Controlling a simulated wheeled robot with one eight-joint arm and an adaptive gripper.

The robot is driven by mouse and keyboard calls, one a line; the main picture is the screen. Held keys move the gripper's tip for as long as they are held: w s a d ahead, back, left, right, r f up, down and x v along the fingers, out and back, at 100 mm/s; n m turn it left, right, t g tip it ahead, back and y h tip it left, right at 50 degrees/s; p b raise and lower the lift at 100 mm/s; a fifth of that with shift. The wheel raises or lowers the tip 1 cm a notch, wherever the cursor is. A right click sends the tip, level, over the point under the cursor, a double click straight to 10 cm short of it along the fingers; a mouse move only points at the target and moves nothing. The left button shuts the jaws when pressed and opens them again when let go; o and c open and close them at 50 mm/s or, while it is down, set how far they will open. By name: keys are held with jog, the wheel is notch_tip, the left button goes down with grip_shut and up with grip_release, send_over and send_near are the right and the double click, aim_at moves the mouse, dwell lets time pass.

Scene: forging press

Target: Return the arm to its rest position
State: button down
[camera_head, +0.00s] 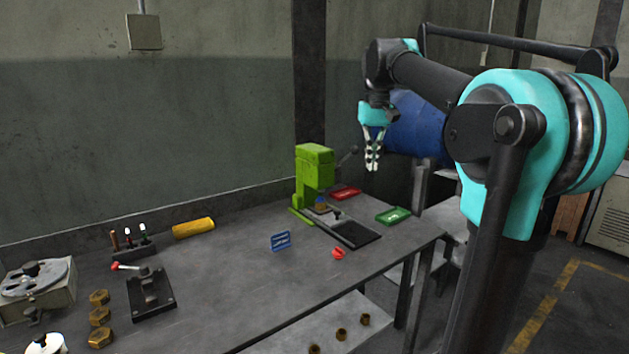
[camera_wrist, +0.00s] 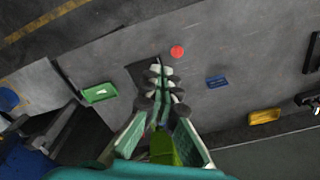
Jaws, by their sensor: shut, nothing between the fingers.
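My gripper (camera_head: 373,168) is in the air above the right end of the workbench (camera_head: 230,275), with its fingers pointing down and together, holding nothing. My arm reaches in from the right with its joints bent. In the wrist view, my gripper (camera_wrist: 162,68) is shut, and its fingers cover part of the bench and part of the green press. The green press (camera_head: 314,172) stands on the bench to the left of and below my gripper. It also shows partly in the wrist view (camera_wrist: 165,147).
A red tray (camera_head: 345,193) and a green tray (camera_head: 393,215) lie by the press. Brass nuts (camera_head: 99,316) sit at left.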

jog(key=s+d+f+t, duration=0.1)
jog(key=s+f, duration=0.3)
jog(key=f, duration=0.7)
jog(key=s+d+f+t, duration=0.1)
jog(key=s+f, duration=0.3)
jog(key=f, duration=0.8)
jog(key=s+d+f+m+t, duration=0.1)
jog(key=s+f, duration=1.3)
jog(key=f, duration=0.1)
jog(key=shift+d+f+t, duration=0.2)
jog(key=shift+d+t, duration=0.1)
jog(key=c, duration=2.3)
grip_release()
